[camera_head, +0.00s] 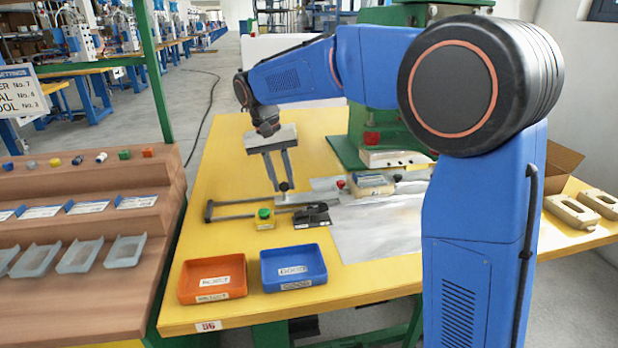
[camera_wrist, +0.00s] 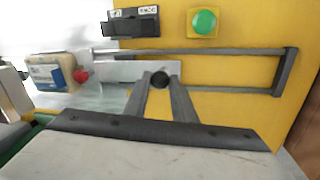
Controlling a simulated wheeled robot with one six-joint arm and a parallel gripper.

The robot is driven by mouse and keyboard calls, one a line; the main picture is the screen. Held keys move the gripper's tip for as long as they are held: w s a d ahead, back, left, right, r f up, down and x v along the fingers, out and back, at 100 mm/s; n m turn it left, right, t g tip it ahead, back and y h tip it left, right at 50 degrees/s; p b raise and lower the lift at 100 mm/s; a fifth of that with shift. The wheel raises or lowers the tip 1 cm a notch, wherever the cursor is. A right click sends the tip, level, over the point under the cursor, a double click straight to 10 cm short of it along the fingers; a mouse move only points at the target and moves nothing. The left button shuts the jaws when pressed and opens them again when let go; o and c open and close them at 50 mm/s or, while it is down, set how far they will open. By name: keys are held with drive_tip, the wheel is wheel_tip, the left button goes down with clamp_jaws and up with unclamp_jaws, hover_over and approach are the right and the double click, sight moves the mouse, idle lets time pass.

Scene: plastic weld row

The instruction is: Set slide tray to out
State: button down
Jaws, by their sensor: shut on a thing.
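The slide tray (camera_head: 292,202) is a light grey plate with a dark round knob (camera_head: 284,186), set in a dark rail frame (camera_head: 228,217) on the yellow table. In the head view the plate is toward the right end of the rails, with the frame's left end bare. My gripper (camera_head: 281,188) reaches down from above, shut on the knob. In the wrist view the knob (camera_wrist: 160,80) is between my fingertips, with the tray plate (camera_wrist: 125,70) beside it and empty rails (camera_wrist: 230,52) to the right.
A green button (camera_head: 264,214) on a yellow box and a black labelled block (camera_head: 312,214) sit close in front of the rails. A fixture with a red knob (camera_head: 341,183) stands right of the tray. Orange (camera_head: 212,279) and blue (camera_head: 293,268) bins lie at the front.

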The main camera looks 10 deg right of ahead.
drive_tip(key=a, duration=1.7)
drive_tip(key=c, duration=1.5)
unclamp_jaws()
drive_tip(key=shift+a, duration=0.2)
drive_tip(key=shift+r, duration=0.15)
drive_tip(key=a+r, duration=0.1)
drive_tip(key=r, duration=0.4)
drive_tip(key=a+r, duration=0.1)
drive_tip(key=r, duration=0.5)
drive_tip(key=a+r, duration=0.1)
drive_tip(key=r, duration=0.4)
drive_tip(key=shift+w+a+r, duration=0.1)
drive_tip(key=shift+w+r, duration=0.2)
drive_tip(key=shift+r, duration=0.1)
